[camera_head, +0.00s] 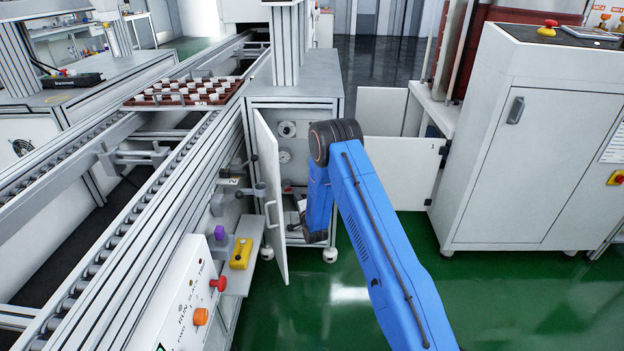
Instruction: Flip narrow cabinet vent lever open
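The narrow cabinet (318,92) stands beside the conveyor in the middle of the view. Inside, round fittings (287,129) show on the back wall, and a small red part (287,187) sits lower. I cannot tell which part is the vent lever; my blue arm and the door cover much of the interior. My gripper (301,208) is low at the cabinet's opening, right of the door. It is mostly hidden behind my wrist, and its fingers cannot be made out.
Dark-handled levers (247,191) stick out from the conveyor side left of the door. Another open white door (400,165) stands right of my arm. Green floor (510,295) is clear at right.

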